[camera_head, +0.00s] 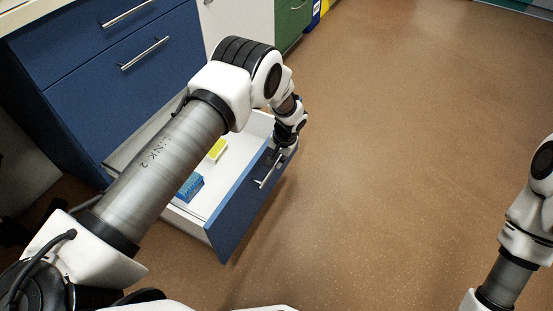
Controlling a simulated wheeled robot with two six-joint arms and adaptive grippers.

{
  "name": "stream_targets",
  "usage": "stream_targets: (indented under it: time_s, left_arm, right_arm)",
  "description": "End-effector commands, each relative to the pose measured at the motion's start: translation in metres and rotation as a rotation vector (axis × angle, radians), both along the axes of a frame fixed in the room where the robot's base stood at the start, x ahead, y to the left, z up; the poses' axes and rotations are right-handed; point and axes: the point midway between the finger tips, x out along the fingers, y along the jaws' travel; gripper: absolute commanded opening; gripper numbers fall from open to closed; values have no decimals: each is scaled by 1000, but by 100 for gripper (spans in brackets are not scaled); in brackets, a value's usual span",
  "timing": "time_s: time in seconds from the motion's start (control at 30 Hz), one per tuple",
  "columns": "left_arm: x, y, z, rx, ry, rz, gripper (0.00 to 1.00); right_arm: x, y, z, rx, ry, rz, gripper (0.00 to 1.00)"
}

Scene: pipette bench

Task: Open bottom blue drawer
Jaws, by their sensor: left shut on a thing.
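The bottom blue drawer (238,216) is pulled well out of the blue cabinet (85,80), and its white inside shows. My left gripper (270,172) is at the drawer's front, shut on the silver bar handle (263,182). My left forearm crosses over the drawer and hides part of its inside and the cabinet's lower front. My right arm shows only in part at the right edge, and its gripper is out of view.
Inside the drawer lie a blue box (189,187) and a yellow box (217,150). The upper blue drawers are shut. A white cabinet (240,22) and a green one (291,20) stand further back. The brown floor (400,150) in front is clear.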

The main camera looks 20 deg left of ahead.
Motion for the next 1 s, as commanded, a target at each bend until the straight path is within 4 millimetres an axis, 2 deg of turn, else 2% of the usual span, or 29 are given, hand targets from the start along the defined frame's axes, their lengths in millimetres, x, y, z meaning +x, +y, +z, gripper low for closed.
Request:
stream_targets:
  time_s: [0.1,0.13,0.2,0.57,0.67,0.9,1.0]
  left_arm:
    - [-1,0,-1,0,1,0,0]
    - [-1,0,-1,0,1,0,19]
    - [-1,0,-1,0,1,0,37]
    - [0,-1,5,0,-1,0,37]
    - [1,-4,21,0,-2,-1,37]
    - [0,-16,81,1,-2,0,37]
    - [-1,-21,101,1,-2,0,37]
  right_arm:
    - [0,0,0,0,0,0,40]
    - [0,0,0,0,0,0,40]
    - [0,0,0,0,0,0,40]
    - [0,0,0,0,0,0,40]
    - [0,0,0,0,0,0,40]
    - [0,0,0,0,0,0,40]
    - [0,0,0,0,0,0,40]
